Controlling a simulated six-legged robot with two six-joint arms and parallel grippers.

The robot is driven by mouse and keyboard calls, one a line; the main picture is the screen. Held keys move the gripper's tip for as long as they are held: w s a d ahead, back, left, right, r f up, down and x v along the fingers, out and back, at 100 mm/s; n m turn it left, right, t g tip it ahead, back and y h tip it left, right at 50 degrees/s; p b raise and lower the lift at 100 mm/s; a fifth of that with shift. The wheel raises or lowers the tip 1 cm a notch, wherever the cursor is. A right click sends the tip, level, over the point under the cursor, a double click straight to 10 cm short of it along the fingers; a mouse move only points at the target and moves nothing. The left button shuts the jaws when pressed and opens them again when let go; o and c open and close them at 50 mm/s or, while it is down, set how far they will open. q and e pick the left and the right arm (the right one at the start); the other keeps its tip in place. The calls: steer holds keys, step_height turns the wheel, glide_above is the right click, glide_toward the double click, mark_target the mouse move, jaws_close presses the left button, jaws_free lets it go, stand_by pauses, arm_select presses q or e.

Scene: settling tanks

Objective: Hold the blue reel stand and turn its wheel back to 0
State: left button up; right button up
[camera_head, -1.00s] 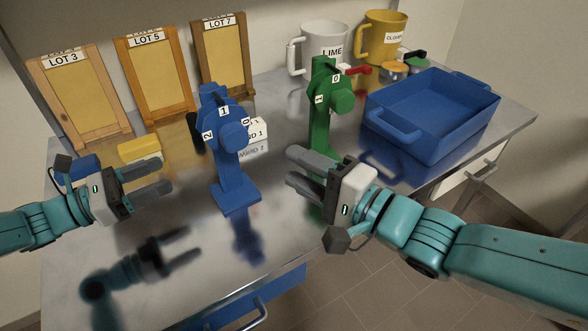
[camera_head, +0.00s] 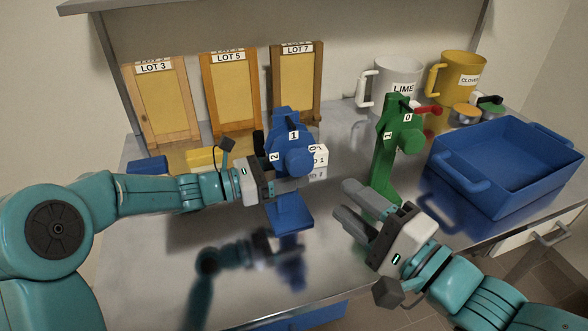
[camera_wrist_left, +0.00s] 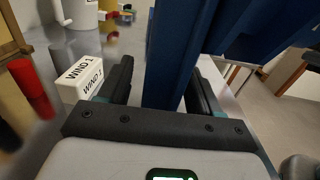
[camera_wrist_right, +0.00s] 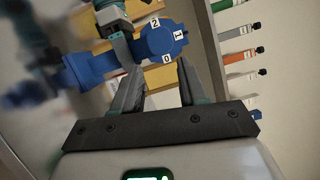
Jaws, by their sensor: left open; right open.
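The blue reel stand (camera_head: 290,212) stands upright on the metal bench, with labels 2, 1 and 0 around its head and a round blue wheel (camera_head: 299,162) at the front. My left gripper (camera_head: 283,186) is at its post, below the head. In the left wrist view the blue post (camera_wrist_left: 170,60) sits between the open fingers, with contact unclear. My right gripper (camera_head: 346,202) is open and empty, to the right of the stand. In the right wrist view the stand's head (camera_wrist_right: 158,42) lies ahead of the fingers, some distance off. The wheel's setting is unclear.
A green stand (camera_head: 385,165) is just behind my right gripper. A blue tray (camera_head: 505,165) is at the right, with a LIME mug (camera_head: 388,85) and a yellow mug (camera_head: 455,75) behind. White blocks (camera_head: 320,160) sit close behind the blue stand. Framed LOT boards (camera_head: 228,95) line the back.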

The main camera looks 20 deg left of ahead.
arm_select(q)
steer(key=shift+w+d, duration=0.35)
steer(key=shift+d, duration=0.1)
